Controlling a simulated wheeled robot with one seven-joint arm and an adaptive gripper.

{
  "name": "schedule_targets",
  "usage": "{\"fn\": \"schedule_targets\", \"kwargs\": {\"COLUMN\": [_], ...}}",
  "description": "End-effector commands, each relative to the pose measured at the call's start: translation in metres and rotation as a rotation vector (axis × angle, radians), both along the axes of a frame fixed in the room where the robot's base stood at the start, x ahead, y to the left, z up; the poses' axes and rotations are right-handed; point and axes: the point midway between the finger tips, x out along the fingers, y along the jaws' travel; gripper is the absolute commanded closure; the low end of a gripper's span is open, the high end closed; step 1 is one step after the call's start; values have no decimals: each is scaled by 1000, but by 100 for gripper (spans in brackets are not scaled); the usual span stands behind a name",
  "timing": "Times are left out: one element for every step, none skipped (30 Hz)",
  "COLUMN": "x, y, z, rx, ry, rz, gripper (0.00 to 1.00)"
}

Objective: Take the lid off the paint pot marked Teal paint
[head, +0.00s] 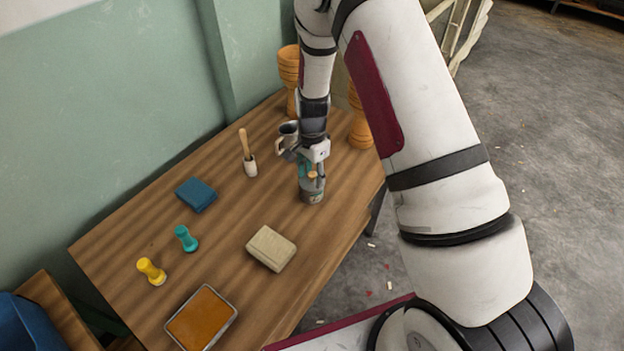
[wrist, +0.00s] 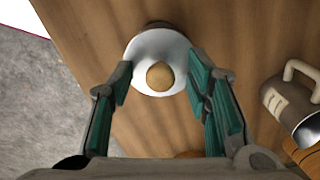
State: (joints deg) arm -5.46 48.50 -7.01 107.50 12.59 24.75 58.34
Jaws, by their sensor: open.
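The paint pot (head: 312,197) is a small grey pot with a label too small to read, standing upright near the table's right edge. In the wrist view its pale round lid (wrist: 148,50) shows from above, with a tan round knob (wrist: 160,76) in the middle. My gripper (head: 312,168) is directly over the pot, pointing down. In the wrist view my gripper (wrist: 160,82) is open, with its green-padded fingers on either side of the knob and a gap to it on both sides. The fingers partly hide the pot's top in the head view.
A metal mug (head: 288,132) stands just behind my gripper, and also shows in the wrist view (wrist: 292,105). Orange goblet drums (head: 360,128) stand farther back.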

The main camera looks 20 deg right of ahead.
Motion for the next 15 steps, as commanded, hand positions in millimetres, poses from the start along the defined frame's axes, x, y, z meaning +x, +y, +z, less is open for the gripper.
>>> {"fn": "schedule_targets", "kwargs": {"x": [0, 0, 0, 0, 0, 0, 0, 0, 0, 0, 0, 0, 0, 0, 0], "y": [0, 0, 0, 0, 0, 0, 0, 0, 0, 0, 0, 0, 0, 0, 0], "z": [0, 0, 0, 0, 0, 1, 1, 1, 1, 1, 1, 1, 1, 1, 1], "rx": [0, 0, 0, 0, 0, 0, 0, 0, 0, 0, 0, 0, 0, 0, 0], "ry": [0, 0, 0, 0, 0, 0, 0, 0, 0, 0, 0, 0, 0, 0, 0], "rz": [0, 0, 0, 0, 0, 0, 0, 0, 0, 0, 0, 0, 0, 0, 0], "gripper": [56, 56, 58, 65, 72, 81, 87, 94, 100, 100, 100, 100, 100, 100, 100]}}
